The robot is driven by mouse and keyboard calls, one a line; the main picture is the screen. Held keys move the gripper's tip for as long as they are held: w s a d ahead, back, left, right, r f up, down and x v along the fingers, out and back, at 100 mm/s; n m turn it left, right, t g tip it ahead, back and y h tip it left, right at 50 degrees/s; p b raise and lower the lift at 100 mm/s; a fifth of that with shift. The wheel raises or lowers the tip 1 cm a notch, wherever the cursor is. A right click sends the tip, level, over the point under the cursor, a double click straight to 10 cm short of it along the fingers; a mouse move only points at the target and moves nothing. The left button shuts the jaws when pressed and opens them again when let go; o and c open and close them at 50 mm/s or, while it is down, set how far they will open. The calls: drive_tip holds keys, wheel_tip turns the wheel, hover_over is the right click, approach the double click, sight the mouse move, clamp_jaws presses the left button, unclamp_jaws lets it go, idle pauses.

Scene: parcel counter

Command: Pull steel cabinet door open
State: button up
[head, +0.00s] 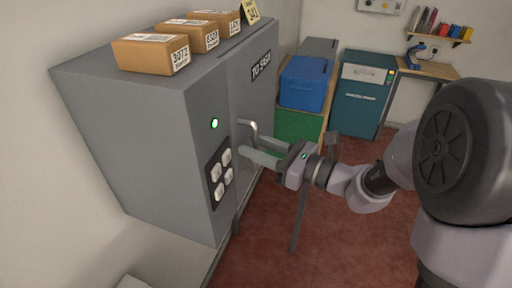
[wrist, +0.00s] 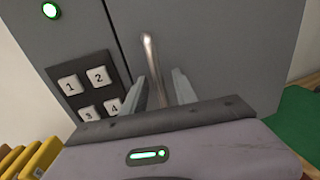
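The grey steel cabinet (head: 150,130) stands at the left in the head view. Its door (head: 258,90), marked "TO SIGN", looks shut, flush with the panel beside it. A bent metal handle (head: 254,132) sticks out near the door's left edge. My gripper (head: 252,148) points at the door at handle height, with its fingers apart. In the wrist view the handle (wrist: 150,60) runs down between the two fingers of my gripper (wrist: 160,78), with gaps showing on the sides. The handle's lower end is hidden behind the gripper body.
A keypad (head: 219,174) and a green lamp (head: 214,124) are on the panel left of the door. Parcels (head: 150,53) lie on the cabinet top. A blue bin (head: 305,84) and a teal machine (head: 362,100) stand behind. Red floor (head: 330,235) is clear in front.

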drive_tip(key=shift+a, duration=0.1)
clamp_jaws()
idle(1.4)
